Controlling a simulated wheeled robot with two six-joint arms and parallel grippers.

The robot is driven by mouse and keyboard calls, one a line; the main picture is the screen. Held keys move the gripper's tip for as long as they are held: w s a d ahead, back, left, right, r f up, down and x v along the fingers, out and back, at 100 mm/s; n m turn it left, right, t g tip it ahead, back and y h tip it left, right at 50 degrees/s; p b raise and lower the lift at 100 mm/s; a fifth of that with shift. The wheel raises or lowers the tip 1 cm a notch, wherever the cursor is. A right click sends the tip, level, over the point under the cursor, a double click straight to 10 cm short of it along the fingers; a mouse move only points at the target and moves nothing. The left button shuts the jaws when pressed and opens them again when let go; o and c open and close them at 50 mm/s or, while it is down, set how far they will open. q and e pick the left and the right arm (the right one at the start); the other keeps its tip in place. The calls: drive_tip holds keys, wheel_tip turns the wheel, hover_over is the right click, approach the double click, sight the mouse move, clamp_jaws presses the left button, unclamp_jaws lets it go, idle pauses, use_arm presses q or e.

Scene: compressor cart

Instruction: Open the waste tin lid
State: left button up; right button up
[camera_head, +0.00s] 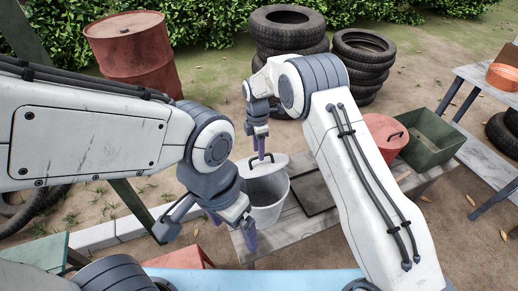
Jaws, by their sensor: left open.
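A pale grey tin (266,215) stands on a low wooden bench, and its mouth partly shows. Its pale lid (279,164) sits over the back of the mouth, tilted, with a dark handle on top. My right gripper (261,155) points down at the lid, its purple fingers close together on the handle. My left gripper (208,232) is open and empty, left of and in front of the tin, with its fingers apart. It is nearer to me than the tin.
A red lidded tin (378,125) and a green open box (430,138) stand on the bench (305,228) to the right. A dark flat tray (312,193) lies beside the grey tin. A red drum (135,55) and tyre stacks (290,40) stand behind.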

drive_tip(key=shift+r, duration=0.1)
wheel_tip(320, 180, up, 10)
drive_tip(key=b, duration=0.1)
drive_tip(key=shift+w+r, duration=0.15)
drive_tip(key=shift+w, duration=0.1)
drive_tip(key=shift+a, duration=0.1)
idle(0.4)
